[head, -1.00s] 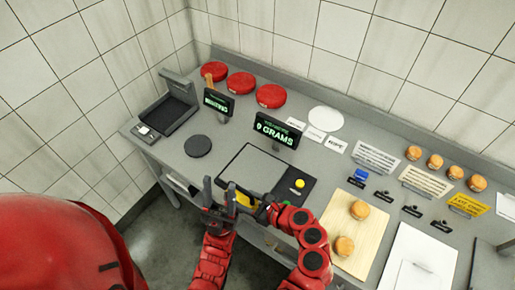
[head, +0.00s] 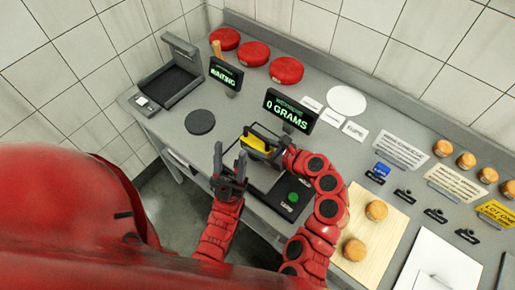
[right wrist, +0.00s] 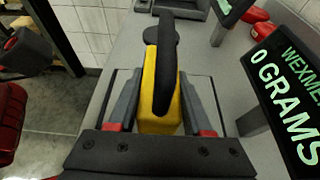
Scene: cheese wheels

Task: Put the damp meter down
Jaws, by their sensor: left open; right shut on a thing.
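The damp meter is a yellow block with a black part. In the head view the yellow damp meter (head: 257,143) is held in my right gripper (head: 265,148) over the scale area, below the display reading 0 GRAMS. In the right wrist view the damp meter (right wrist: 160,95) sits between the two fingers of my right gripper (right wrist: 155,110), which is shut on it. A black curved piece covers part of its yellow side. I cannot tell whether its underside touches anything. My left gripper (head: 230,165) is open and empty, fingers upward, near the counter's front edge.
A 0 GRAMS display (head: 290,110) stands close behind the held meter. A black disc (head: 200,121) lies on clear grey counter to the left. A WAITING display (head: 226,74), red cheese wheels (head: 286,70) and an open black case (head: 174,82) are farther back. A wooden board (head: 350,255) is right.

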